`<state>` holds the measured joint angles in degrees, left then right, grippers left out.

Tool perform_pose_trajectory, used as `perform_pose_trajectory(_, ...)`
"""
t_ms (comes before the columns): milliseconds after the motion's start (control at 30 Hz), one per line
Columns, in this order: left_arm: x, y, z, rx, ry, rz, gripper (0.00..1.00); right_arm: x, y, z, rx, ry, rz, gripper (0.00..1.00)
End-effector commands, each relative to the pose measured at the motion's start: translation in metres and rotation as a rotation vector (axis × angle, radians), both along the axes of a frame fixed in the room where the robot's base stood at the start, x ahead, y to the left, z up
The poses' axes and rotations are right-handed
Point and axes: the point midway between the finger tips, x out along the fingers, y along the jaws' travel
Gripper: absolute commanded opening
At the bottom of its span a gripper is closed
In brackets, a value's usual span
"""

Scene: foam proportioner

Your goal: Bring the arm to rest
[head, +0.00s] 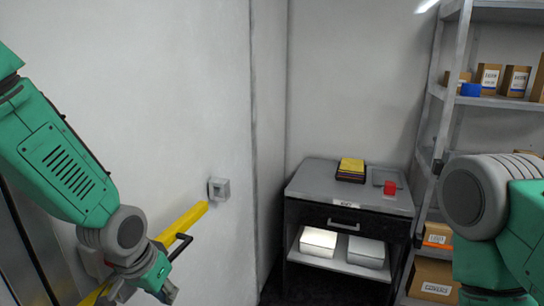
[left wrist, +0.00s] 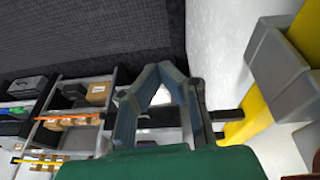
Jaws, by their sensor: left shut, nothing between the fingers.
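My left arm comes down from the upper left in the head view. Its gripper (head: 168,291) is low in the picture, in front of the wall and close to a yellow bar (head: 187,222) and a black handle (head: 181,246). In the left wrist view the two blue-grey fingers (left wrist: 158,75) meet at their tips with nothing between them. The yellow bar also shows at the right of that view (left wrist: 247,118). I cannot tell whether the gripper touches the bar or handle. My right arm is at the right edge of the head view; its gripper is out of the picture.
A small grey box (head: 219,189) sits on the wall at the bar's upper end. A grey-topped cabinet (head: 318,183) holds a yellow-topped stack (head: 351,169) and a red block (head: 390,188). A metal shelf (head: 497,101) with boxes stands at right.

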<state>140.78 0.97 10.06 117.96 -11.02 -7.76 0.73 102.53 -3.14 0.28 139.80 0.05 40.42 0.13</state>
Motion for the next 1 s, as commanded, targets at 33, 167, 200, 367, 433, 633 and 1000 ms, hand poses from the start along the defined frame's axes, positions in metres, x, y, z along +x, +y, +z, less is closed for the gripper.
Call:
perform_pose_trajectory(33, -0.01, 0.002, -0.023, -0.002, 0.018, 0.008, 0.0, 0.0, 0.0, -0.008, 0.0, 0.001, 0.0, 0.4)
perform_pose_trajectory(167, -0.035, 0.005, -0.078, -0.009, 0.051, 0.038, 0.0, -0.001, 0.0, -0.024, 0.0, 0.001, 0.0, 0.4)
perform_pose_trajectory(200, -0.046, 0.008, -0.1, -0.009, 0.065, 0.049, 0.0, -0.001, 0.0, -0.03, 0.0, 0.001, 0.0, 0.4)
perform_pose_trajectory(367, -0.112, 0.025, -0.2, -0.003, 0.131, 0.115, 0.0, -0.001, -0.001, -0.062, 0.0, 0.001, 0.0, 0.4)
perform_pose_trajectory(433, -0.147, 0.034, -0.239, 0.009, 0.158, 0.144, 0.0, -0.001, -0.001, -0.077, 0.0, 0.001, 0.0, 0.4)
perform_pose_trajectory(633, -0.235, 0.06, -0.312, 0.06, 0.208, 0.207, 0.0, -0.001, -0.001, -0.108, 0.0, 0.001, 0.0, 0.4)
perform_pose_trajectory(1000, -0.275, 0.073, -0.33, 0.099, 0.219, 0.231, 0.0, -0.001, -0.001, -0.118, 0.0, 0.001, 0.0, 0.4)
